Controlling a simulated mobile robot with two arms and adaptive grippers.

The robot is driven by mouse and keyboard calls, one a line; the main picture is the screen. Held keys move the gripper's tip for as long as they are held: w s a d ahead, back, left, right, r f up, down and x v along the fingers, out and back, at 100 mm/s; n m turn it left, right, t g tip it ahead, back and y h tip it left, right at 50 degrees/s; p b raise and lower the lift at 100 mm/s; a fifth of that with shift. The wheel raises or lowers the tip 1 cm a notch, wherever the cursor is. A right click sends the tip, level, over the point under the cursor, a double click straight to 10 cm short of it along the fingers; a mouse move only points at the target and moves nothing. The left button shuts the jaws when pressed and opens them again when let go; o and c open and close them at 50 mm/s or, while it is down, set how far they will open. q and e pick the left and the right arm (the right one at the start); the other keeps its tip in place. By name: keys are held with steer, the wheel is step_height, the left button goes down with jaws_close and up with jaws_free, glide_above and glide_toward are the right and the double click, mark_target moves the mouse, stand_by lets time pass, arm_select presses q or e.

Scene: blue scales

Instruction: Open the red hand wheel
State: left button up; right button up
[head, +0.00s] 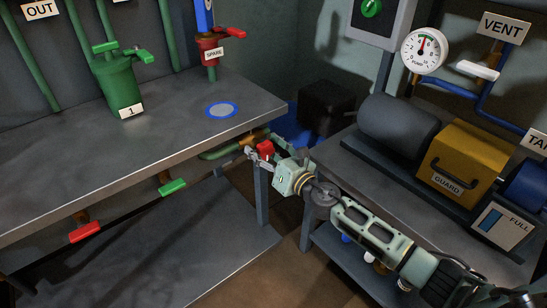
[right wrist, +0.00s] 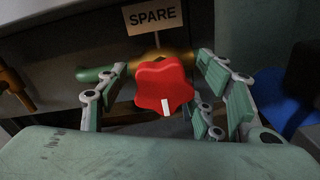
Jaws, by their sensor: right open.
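The red hand wheel (right wrist: 165,82) is lobed with a white mark on its lower rim. It sits in front of a brass fitting (right wrist: 160,57) on a green pipe, under a SPARE sign (right wrist: 156,16). In the head view the red wheel (head: 265,149) shows small below the bench's front edge, partly covered by my fingers. My right gripper (head: 263,157) is open, with its fingers on either side of the wheel in the right wrist view (right wrist: 161,66). I cannot tell whether the fingers touch it. My left gripper is not in view.
A pump bench (head: 350,170) stands at right, close to my right arm.

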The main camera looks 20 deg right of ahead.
steer(key=v, duration=1.1)
steer(key=shift+s, duration=0.2)
